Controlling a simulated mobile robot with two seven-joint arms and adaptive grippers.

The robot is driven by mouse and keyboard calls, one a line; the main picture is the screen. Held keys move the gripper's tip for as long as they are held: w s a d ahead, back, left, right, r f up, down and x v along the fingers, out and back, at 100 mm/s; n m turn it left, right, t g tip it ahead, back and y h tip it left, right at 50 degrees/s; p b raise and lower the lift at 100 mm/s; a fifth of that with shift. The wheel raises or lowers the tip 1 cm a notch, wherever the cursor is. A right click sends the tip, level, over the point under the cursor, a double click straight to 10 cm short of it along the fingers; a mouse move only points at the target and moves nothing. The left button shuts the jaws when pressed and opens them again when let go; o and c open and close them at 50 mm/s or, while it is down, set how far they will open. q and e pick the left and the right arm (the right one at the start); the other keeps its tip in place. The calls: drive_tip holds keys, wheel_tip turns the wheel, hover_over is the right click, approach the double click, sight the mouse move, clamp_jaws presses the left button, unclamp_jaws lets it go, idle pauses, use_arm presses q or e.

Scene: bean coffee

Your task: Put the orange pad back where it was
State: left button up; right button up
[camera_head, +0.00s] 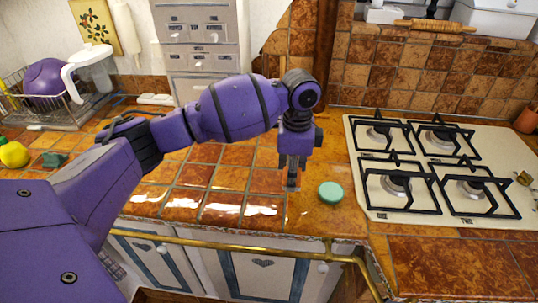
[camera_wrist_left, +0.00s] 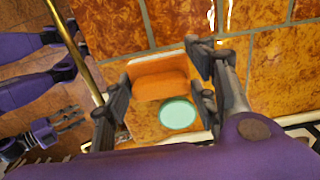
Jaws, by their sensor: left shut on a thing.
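The orange pad (camera_wrist_left: 158,82), a small block with a pale edge, sits between the fingers of my left gripper (camera_wrist_left: 160,70) in the left wrist view. My left gripper is shut on it. In the head view my left gripper (camera_head: 292,184) points down close over the tiled counter, left of a round mint-green thing (camera_head: 331,192). I cannot make out the pad there against the orange tiles. The green thing also shows just by the pad in the wrist view (camera_wrist_left: 177,114). My right gripper (camera_wrist_left: 74,118) shows at the wrist view's lower left, its fingers apart and empty.
A gas hob (camera_head: 440,180) with black grates stands to the right. A dish rack (camera_head: 45,105) with a purple bowl and a yellow lemon (camera_head: 13,155) are at the left. A brass rail (camera_head: 230,244) runs along the counter front. Tiles left of the gripper are clear.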

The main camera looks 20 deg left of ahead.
use_arm(q)
drive_tip(key=shift+w+a+f, duration=0.5)
drive_tip(key=shift+w+f, duration=0.05)
drive_tip(key=shift+f, duration=0.25)
drive_tip(key=shift+w+a+f, duration=0.1)
drive_tip(key=shift+w+f, duration=0.05)
drive_tip(key=shift+f, duration=0.75)
drive_tip(key=shift+w+a+f, duration=0.1)
drive_tip(key=shift+f, duration=0.8)
drive_tip(key=shift+f, duration=0.15)
drive_tip(key=o, duration=1)
wheel_tip(320, 180, up, 12)
drive_tip(key=shift+d+r, duration=0.15)
drive_tip(key=shift+r, duration=0.05)
